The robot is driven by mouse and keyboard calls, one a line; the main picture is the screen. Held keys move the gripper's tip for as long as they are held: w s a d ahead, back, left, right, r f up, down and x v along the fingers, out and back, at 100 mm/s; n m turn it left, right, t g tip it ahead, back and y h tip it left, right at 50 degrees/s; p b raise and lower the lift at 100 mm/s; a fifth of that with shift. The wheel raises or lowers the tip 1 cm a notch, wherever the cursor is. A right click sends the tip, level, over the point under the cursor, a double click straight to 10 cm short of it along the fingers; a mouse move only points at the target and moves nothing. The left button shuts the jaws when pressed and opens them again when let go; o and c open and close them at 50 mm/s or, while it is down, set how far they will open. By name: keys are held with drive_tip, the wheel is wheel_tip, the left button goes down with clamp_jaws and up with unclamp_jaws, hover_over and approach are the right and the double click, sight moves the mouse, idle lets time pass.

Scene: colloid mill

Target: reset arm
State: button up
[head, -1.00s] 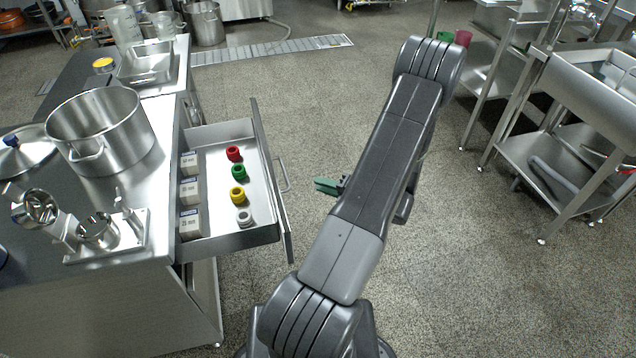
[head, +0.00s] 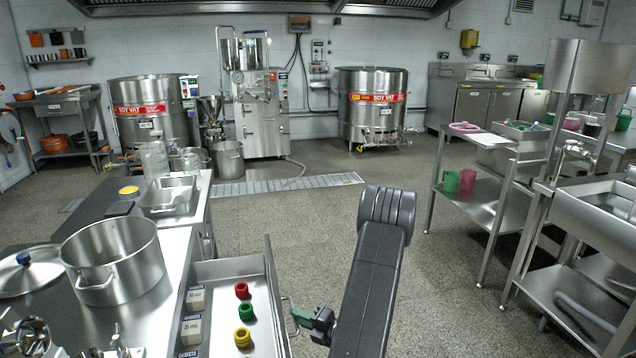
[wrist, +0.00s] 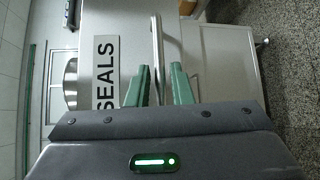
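My gripper (head: 303,318) is at the front of the open drawer, beside its handle (head: 291,316). In the wrist view my gripper (wrist: 158,88) has its two green fingers spread apart, with the handle bar (wrist: 157,50) lined up between them. The fingers do not appear to press on the bar; whether the bar lies within their reach I cannot tell. The drawer front (wrist: 125,30) carries a "SEALS" label. My arm reaches forward from the bottom of the head view.
The open drawer (head: 262,268) holds red, green and yellow rings and labelled gasket boxes. A steel pot (head: 112,265) stands on the counter at left. Steel racks (head: 480,200) stand at right. Floor between counter and racks is clear.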

drive_tip(key=x, duration=0.2)
drive_tip(key=shift+w+a, duration=0.2)
drive_tip(key=shift+a, duration=0.25)
drive_tip(key=shift+r, duration=0.1)
